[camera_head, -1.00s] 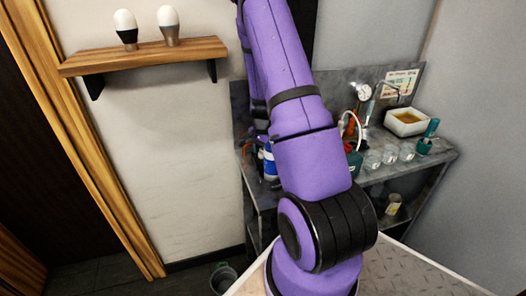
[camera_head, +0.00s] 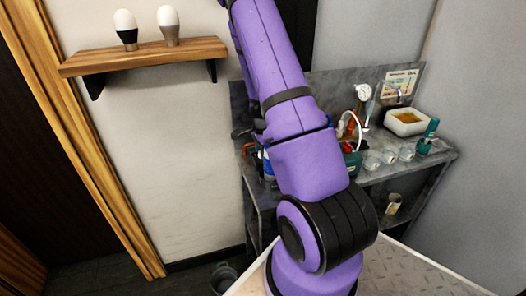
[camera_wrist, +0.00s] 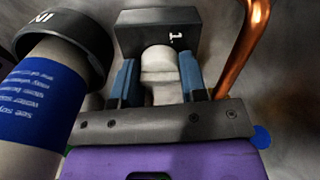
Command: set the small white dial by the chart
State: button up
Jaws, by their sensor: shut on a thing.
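In the wrist view my gripper (camera_wrist: 158,74) has its two blue-grey fingers on either side of a small white dial (camera_wrist: 159,58) and is shut on it. The dial sits against the front of a dark block marked "1." (camera_wrist: 185,32). The fingers hide the dial's sides, and I cannot read its setting. In the head view my purple arm covers the gripper and the dial. A small chart card (camera_head: 400,82) is on the grey back panel at the right; its text is too small to read.
A cylinder with a blue label (camera_wrist: 38,95) and black cap marked "IN" stands close left of my gripper. A copper pipe (camera_wrist: 243,48) runs close on the right. The bench holds a gauge (camera_head: 363,91), glass cups (camera_head: 389,155) and a white basin (camera_head: 407,122).

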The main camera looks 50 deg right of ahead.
jog(key=o, duration=0.9)
notch_tip(320, 180, up, 11)
jog(key=shift+f, duration=0.1)
dwell(0.3)
